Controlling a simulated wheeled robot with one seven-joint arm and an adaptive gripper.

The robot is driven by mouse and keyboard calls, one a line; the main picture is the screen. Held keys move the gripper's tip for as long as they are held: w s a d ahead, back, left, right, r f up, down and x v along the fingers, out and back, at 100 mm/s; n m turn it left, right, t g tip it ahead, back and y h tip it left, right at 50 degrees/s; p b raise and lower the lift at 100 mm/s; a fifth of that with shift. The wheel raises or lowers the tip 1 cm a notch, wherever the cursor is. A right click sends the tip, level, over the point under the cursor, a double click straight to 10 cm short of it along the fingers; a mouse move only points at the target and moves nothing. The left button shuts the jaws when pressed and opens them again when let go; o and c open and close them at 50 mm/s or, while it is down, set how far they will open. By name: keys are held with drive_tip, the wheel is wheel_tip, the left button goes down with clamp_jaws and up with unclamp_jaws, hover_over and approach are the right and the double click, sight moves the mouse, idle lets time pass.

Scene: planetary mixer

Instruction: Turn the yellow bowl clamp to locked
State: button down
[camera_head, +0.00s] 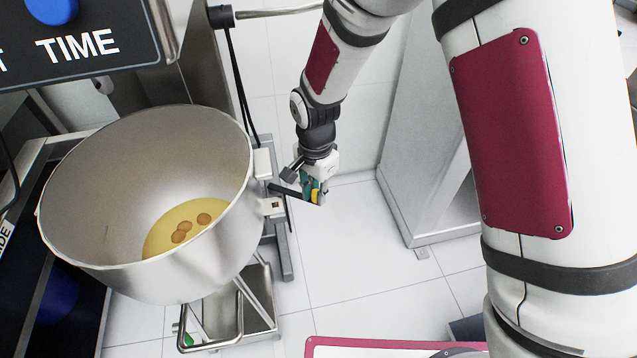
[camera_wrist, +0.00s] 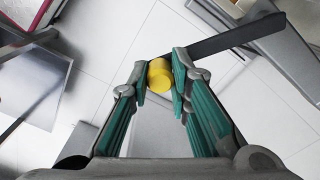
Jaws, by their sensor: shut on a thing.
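The bowl clamp shows as a yellow round knob (camera_wrist: 160,76) on a dark flat lever (camera_wrist: 240,36). My gripper (camera_wrist: 162,70) is shut on the knob, with one green-padded finger on each side of it. In the head view my gripper (camera_head: 313,188) is just right of the mixer bowl, and a little yellow of the knob (camera_head: 316,196) shows between the fingers. The dark lever (camera_head: 285,191) runs from the bowl's right-side bracket to the gripper. The clamp's pivot is partly hidden, and I cannot tell its lock position.
The large steel bowl (camera_head: 95,185) holds yellow liquid with several brown round pieces. A control panel (camera_head: 75,45) marked TIME hangs at the upper left. A grey cabinet (camera_head: 425,160) stands right of the gripper. White tiled floor (camera_head: 350,255) lies open below it.

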drive_tip(key=shift+s+a+r+m+p, duration=0.1)
drive_tip(key=shift+s+a+m+p, duration=0.2)
drive_tip(key=shift+s+m, duration=0.3)
drive_tip(key=shift+s+a+m+p, duration=0.2)
drive_tip(key=shift+s+m+p, duration=0.2)
drive_tip(key=shift+s+m, duration=0.15)
drive_tip(key=shift+s+a+m+p, duration=0.75)
drive_tip(key=shift+s+m+p, duration=0.2)
drive_tip(key=shift+m, duration=0.3)
drive_tip(key=c, duration=1.5)
unclamp_jaws()
drive_tip(key=shift+o, duration=0.2)
wheel_tip(320, 180, up, 12)
